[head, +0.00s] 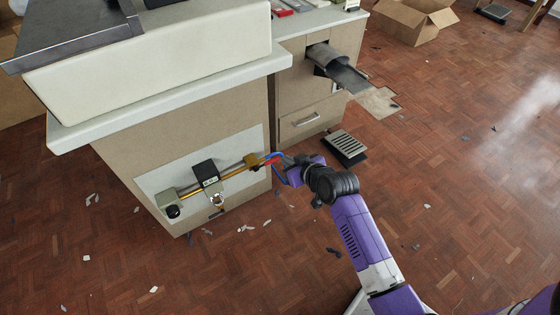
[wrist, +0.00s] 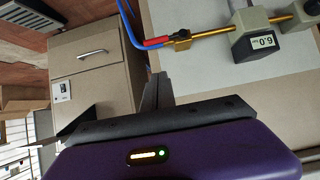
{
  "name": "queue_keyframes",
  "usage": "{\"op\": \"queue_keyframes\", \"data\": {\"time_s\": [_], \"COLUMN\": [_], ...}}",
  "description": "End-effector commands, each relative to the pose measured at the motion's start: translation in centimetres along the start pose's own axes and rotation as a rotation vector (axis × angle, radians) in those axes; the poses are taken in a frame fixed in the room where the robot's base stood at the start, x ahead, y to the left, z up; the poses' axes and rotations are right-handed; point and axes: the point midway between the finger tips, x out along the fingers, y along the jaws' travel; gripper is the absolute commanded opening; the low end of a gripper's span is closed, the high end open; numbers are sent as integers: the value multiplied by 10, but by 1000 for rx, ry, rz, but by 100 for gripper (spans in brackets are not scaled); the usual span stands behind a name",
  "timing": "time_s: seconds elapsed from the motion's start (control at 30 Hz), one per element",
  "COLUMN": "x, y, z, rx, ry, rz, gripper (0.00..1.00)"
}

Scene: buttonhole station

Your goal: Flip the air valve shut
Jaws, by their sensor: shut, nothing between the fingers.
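The air valve is a brass body (head: 251,160) with a red lever (head: 270,161), at the right end of a brass pipe on the cabinet's side panel. In the wrist view, the brass body (wrist: 181,40) and red lever (wrist: 157,42) are at the top. The lever lies roughly in line with the pipe, pointing away from the gauge. A blue hose (wrist: 131,28) runs beside it. My gripper (head: 286,160) is beside the lever end. In the wrist view, its shut, empty fingers (wrist: 158,82) are just below the lever. I cannot tell whether they touch it.
A black knob (head: 173,211) is at the pipe's left end. A grey floor pedal (head: 345,147) and drawer (head: 312,118) stand behind my gripper. The foreground floor is mostly open, with scraps.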

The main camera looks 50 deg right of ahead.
Motion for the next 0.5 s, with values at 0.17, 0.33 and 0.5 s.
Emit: {"op": "queue_keyframes", "data": {"time_s": [0.17, 0.33, 0.5], "x": [29, 63, 96], "y": [0, 0, 0], "z": [2, 2, 2], "rx": [0, 0, 0], "ry": [2, 2, 2], "rz": [-1, 0, 1], "gripper": [0, 0, 0]}}
